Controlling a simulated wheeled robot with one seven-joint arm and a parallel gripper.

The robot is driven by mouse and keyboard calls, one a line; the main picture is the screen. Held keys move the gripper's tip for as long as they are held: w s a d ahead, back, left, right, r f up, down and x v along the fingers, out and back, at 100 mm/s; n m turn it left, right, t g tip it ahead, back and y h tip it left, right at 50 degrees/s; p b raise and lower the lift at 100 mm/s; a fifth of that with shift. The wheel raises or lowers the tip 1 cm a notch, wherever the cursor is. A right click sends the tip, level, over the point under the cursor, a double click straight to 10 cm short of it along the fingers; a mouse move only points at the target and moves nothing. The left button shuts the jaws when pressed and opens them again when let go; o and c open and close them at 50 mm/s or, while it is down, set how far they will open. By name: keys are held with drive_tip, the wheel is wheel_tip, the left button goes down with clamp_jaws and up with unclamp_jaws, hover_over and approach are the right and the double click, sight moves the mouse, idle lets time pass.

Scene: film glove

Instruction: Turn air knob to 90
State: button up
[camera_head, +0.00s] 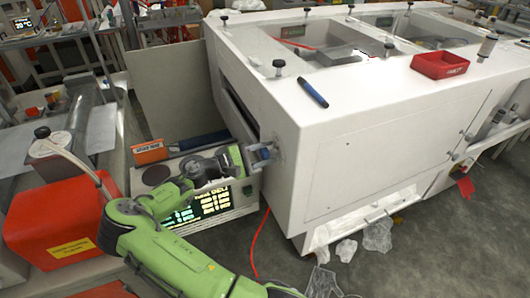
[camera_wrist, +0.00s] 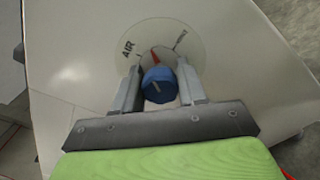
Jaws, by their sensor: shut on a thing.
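The air knob (camera_wrist: 158,86) is a blue round knob on the white panel of the machine. A round dial plate (camera_wrist: 192,45) marked "AIR" with a red pointer mark surrounds it in the wrist view. My gripper (camera_wrist: 160,82) is shut on the knob, with one finger on each side of it. In the head view my gripper (camera_head: 256,155) reaches the near left end face of the white machine (camera_head: 350,130), and the knob is mostly hidden there by the fingers. The knob's exact angle is hard to read.
A red tray (camera_head: 440,65) and a blue marker (camera_head: 313,92) lie on the machine's top. A control box with a lit display (camera_head: 213,203) stands below my arm. A red container (camera_head: 55,220) is at the left. A red hose (camera_head: 258,245) and crumpled plastic (camera_head: 346,250) are on the floor.

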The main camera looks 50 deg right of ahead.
drive_tip(key=m+b, duration=0.1)
drive_tip(key=m, duration=0.4)
drive_tip(key=shift+s+f+m+b, duration=0.1)
drive_tip(key=shift+f+m+b, duration=0.1)
drive_tip(key=shift+m+b, duration=0.15)
drive_tip(key=m+b, duration=0.2)
drive_tip(key=m, duration=0.3)
drive_tip(key=shift+f+b, duration=0.1)
drive_tip(key=shift+b, duration=0.25)
drive_tip(key=o, duration=1)
drive_tip(key=shift+a, duration=0.1)
drive_tip(key=p+v, duration=0.2)
drive_tip(key=v, duration=1)
